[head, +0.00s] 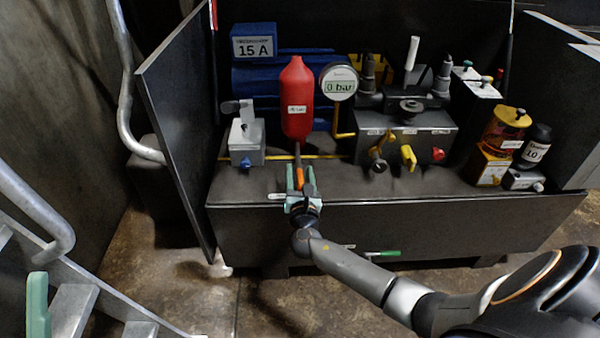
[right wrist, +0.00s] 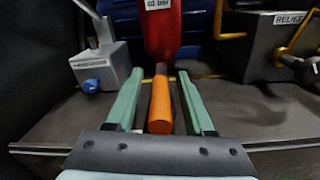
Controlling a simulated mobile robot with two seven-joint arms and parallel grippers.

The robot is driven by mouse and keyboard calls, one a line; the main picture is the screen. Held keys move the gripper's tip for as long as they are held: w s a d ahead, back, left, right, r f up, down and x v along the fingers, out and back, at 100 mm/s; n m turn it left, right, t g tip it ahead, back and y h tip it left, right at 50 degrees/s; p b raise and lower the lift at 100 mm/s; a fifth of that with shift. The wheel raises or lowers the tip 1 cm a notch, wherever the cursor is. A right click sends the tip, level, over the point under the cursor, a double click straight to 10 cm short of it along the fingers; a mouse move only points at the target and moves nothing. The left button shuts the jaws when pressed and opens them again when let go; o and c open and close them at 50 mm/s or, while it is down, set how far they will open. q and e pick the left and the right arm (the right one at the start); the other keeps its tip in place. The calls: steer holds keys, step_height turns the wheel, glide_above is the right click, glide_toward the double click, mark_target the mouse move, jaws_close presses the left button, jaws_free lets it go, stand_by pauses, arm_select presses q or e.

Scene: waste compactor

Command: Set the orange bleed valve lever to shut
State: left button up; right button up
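The bleed valve lever has an orange grip (head: 299,178) on a thin dark stem. It stands below the red accumulator bottle (head: 297,100) and points toward the front edge of the bench. In the right wrist view the orange grip (right wrist: 160,105) lies between the two green fingers of my right gripper (right wrist: 163,100), with a gap on each side. My right gripper (head: 300,180) is open around the lever and not closed on it. A green piece like one finger of my left gripper (head: 38,305) shows at the lower left; its opening cannot be seen.
A gauge (head: 339,82) reading 0 bar stands right of the bottle. A grey box with a blue knob (head: 246,145) stands to the left. A dark panel (head: 180,130) bounds the left side.

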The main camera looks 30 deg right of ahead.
jaws_close()
steer(key=shift+d, duration=0.1)
stand_by(1.2)
